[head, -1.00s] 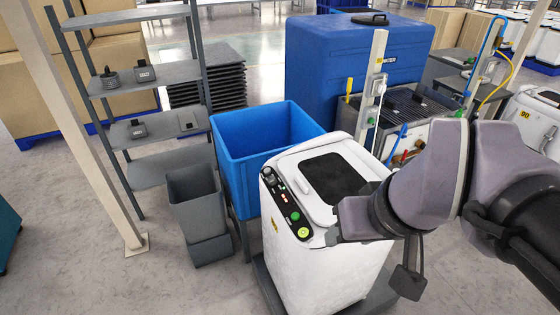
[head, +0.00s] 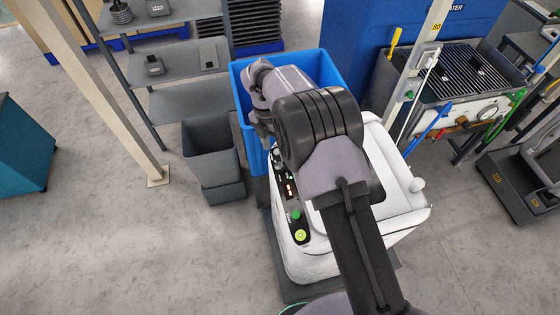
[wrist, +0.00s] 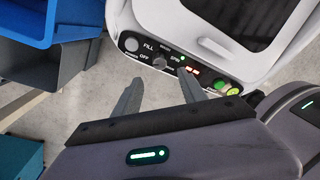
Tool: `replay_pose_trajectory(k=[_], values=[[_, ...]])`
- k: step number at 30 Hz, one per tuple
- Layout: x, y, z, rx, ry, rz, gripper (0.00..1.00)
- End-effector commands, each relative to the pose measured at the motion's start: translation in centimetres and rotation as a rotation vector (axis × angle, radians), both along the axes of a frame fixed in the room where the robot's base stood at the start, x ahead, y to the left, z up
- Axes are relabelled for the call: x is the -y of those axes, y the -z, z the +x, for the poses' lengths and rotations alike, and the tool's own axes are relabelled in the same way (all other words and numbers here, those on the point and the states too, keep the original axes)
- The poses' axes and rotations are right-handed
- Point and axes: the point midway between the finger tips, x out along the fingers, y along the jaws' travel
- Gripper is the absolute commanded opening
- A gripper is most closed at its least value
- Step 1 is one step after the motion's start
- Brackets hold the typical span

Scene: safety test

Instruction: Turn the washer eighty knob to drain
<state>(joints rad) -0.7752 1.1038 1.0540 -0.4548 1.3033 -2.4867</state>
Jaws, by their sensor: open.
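The white washer (head: 395,215) stands in the middle of the head view, with a dark lid window and a black control strip (head: 290,195) along its left front edge. My arm covers the strip's far end and hides the knob there. In the wrist view, a dark knob (wrist: 159,64) shows on the strip among the labels FILL, OFF and SPIN; another label is too small to read. The knob's exact pointing is unclear. My gripper (wrist: 158,78) is open and empty, its two fingers apart and aimed toward the knob. I cannot see any contact.
A blue bin (head: 240,85) stands behind the washer, and a grey bin (head: 212,150) to its left. On the strip are red lights, a green button (wrist: 219,84) and a yellow-green button (wrist: 233,89). A beige post (head: 90,90) and shelves (head: 180,62) stand left. Floor is open at lower left.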

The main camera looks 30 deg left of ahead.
Motion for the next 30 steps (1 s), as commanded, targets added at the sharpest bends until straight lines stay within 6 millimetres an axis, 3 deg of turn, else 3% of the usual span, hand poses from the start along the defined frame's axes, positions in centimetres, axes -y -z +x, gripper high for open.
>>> replay_pose_trajectory(k=[3,9,20,28,30], values=[[0.6,3.7,-0.2,-0.001,0.001,-0.003,0.49],[1.1,7.4,-0.2,0.0,0.002,-0.001,0.49],[1.2,8.4,-0.2,0.001,0.003,0.001,0.49],[1.2,8.4,-0.2,0.001,0.003,0.001,0.0],[1.2,8.4,-0.2,0.001,0.003,0.001,0.0]])
